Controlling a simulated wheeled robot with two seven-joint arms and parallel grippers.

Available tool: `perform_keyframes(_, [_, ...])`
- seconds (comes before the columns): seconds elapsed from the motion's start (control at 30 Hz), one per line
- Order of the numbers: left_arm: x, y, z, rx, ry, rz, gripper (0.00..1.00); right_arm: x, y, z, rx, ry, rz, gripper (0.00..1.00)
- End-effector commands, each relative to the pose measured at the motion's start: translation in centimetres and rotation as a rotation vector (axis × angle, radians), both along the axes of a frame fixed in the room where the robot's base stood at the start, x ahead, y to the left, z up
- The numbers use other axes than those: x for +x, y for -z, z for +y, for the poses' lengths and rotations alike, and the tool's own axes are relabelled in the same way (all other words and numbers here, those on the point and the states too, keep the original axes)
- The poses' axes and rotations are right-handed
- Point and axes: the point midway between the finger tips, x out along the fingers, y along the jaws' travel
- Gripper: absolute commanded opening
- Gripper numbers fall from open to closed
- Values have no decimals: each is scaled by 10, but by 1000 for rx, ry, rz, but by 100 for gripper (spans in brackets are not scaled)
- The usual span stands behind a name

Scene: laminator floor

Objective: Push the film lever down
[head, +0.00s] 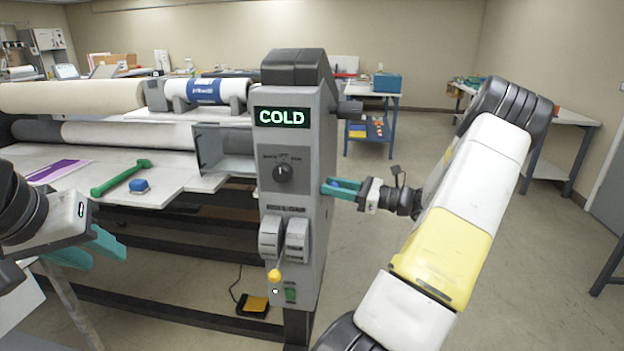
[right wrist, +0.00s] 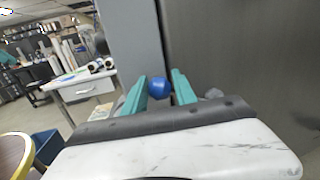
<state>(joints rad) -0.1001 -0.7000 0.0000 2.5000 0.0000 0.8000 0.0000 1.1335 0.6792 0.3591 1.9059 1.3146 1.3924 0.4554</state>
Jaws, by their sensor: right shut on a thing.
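The laminator's grey control cabinet (head: 300,150) stands in the middle of the head view with a lit COLD display. A blue ball knob (head: 334,184) is at the cabinet's right side, and it also shows in the right wrist view (right wrist: 159,88). My right gripper (head: 343,188) has its teal fingers on either side of this knob and is shut on it. The lever's shaft is hidden.
The laminator bed (head: 190,180) to the left holds a green-handled tool (head: 121,178) and a blue hexagonal piece (head: 139,186). A foot pedal (head: 252,306) lies on the floor. A side table (head: 372,100) stands behind. Floor right of the cabinet is open.

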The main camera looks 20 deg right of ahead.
Motion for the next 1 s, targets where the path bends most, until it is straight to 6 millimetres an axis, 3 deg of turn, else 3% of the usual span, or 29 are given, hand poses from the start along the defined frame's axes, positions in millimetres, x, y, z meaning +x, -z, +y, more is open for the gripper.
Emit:
perform_keyframes(0.5, [0, 0, 0, 0, 0, 0, 36, -17, 58, 10, -241, 2, -390, 0])
perform_keyframes(1.0, [0, 0, 0, 0, 0, 0, 36, -16, 86, 9, -368, 3, -591, 0])
